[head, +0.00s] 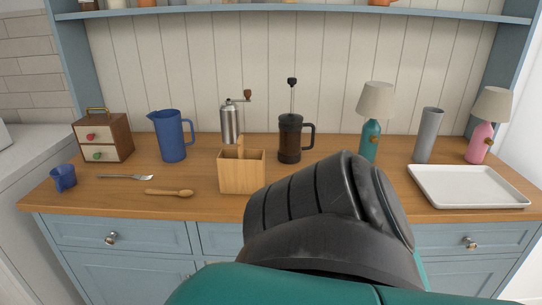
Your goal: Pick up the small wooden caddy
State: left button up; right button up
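The small wooden caddy (241,178) stands upright on the wooden counter, near the middle in the head view. It is a light wood box with an upright wooden piece (240,148) rising from it. A dark and teal arm link of mine fills the lower middle, just right of and in front of the caddy. I cannot tell which arm it belongs to. Neither gripper's fingers show, and the caddy's front face is clear of the arm.
Behind the caddy stand a steel grinder (231,122) and a French press (290,138). A wooden spoon (169,193), a fork (125,177), a blue pitcher (173,136) and a blue cup (63,178) are to the left. A white tray (466,204) lies right.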

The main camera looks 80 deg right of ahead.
aim_at(242, 171)
jog(key=z, duration=2.3)
